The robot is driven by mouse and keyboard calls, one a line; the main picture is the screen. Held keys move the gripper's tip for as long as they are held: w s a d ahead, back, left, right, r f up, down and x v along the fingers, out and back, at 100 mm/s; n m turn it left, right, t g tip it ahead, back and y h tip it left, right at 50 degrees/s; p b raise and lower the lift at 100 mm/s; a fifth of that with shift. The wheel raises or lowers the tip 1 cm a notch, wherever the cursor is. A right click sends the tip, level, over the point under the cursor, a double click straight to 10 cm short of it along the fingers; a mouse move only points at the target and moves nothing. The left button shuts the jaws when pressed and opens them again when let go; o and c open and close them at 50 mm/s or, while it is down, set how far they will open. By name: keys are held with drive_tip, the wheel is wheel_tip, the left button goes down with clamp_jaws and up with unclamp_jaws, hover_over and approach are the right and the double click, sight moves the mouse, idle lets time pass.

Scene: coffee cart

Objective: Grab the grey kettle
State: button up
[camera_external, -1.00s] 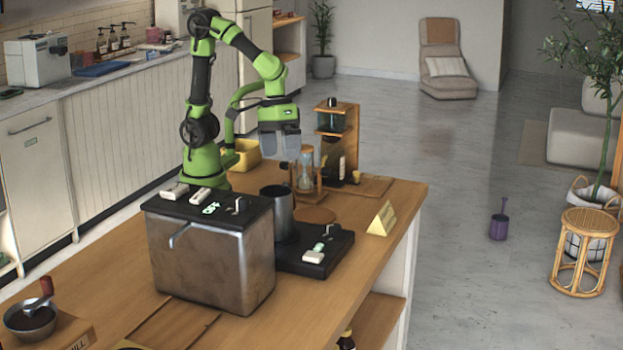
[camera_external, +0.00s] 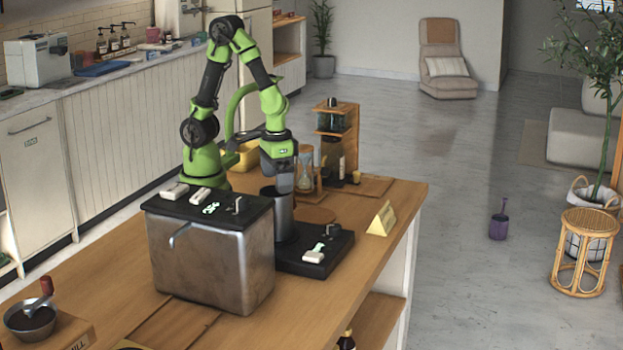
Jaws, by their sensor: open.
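The grey kettle (camera_external: 284,220) is a dark grey metal cylinder standing upright at the left back of the flat black stand (camera_external: 322,262). The large metal box in front hides part of its left side. My gripper (camera_external: 285,188) points down with its fingers at the kettle's rim, overlapping the top of it in this view. The jaws are open. I cannot tell whether the fingers touch the kettle or are just above, behind or around its rim.
A metal box (camera_external: 208,262) with a black top stands close in front of the kettle. An hourglass (camera_external: 304,168), a wooden dispenser stand (camera_external: 338,125) and a yellow bin (camera_external: 248,154) are behind it. A yellow sign (camera_external: 382,219) stands at right. The counter's (camera_external: 400,192) right edge is clear.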

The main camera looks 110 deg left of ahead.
sight(278, 199)
drive_tip(key=shift+a+f, duration=0.1)
drive_tip(key=shift+f, duration=2.95)
drive_tip(key=c, duration=1.2)
drive_tip(key=shift+o, duration=0.2)
drive_tip(key=shift+r, duration=0.1)
